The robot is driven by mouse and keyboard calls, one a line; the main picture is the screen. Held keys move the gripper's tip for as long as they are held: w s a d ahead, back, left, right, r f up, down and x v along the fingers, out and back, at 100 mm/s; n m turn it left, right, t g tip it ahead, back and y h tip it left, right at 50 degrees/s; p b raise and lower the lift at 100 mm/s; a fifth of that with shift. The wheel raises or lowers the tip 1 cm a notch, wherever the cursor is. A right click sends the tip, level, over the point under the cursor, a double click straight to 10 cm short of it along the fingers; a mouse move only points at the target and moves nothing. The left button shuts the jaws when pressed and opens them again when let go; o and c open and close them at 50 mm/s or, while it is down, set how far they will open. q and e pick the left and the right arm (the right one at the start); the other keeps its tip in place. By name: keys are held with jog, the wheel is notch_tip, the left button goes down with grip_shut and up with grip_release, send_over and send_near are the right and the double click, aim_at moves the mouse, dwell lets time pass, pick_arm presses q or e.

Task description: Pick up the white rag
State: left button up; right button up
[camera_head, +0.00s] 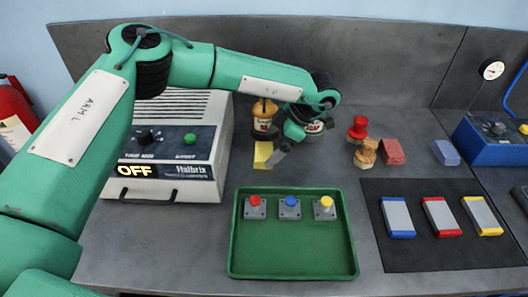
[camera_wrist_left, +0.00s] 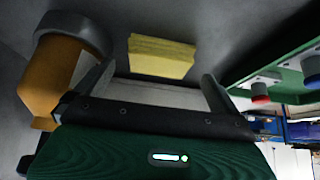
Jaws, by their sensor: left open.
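I see no white rag in either view. A flat yellow pad or folded cloth (camera_head: 262,155) lies on the grey bench behind the green tray. In the left wrist view the yellow pad (camera_wrist_left: 161,57) shows beyond and between the fingers. My left gripper (camera_head: 279,157) is beside the pad, at its right in the head view. Its fingers (camera_wrist_left: 158,76) are apart in the left wrist view, with nothing held between them. My right gripper is not in view.
An amber bottle (camera_head: 264,121) stands just behind the pad. The green tray (camera_head: 290,262) holds three button blocks. A grey power box (camera_head: 175,180) stands left. Stacked red and wooden pieces (camera_head: 365,153) and a dark mat (camera_head: 425,255) with three bars are right.

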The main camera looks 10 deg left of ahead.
pick_arm(q)
jog(key=shift+x, duration=1.45)
jog(key=shift+a, duration=0.1)
jog(key=c, duration=1.1)
jog(key=shift+o, duration=0.2)
jog(key=shift+r, duration=0.1)
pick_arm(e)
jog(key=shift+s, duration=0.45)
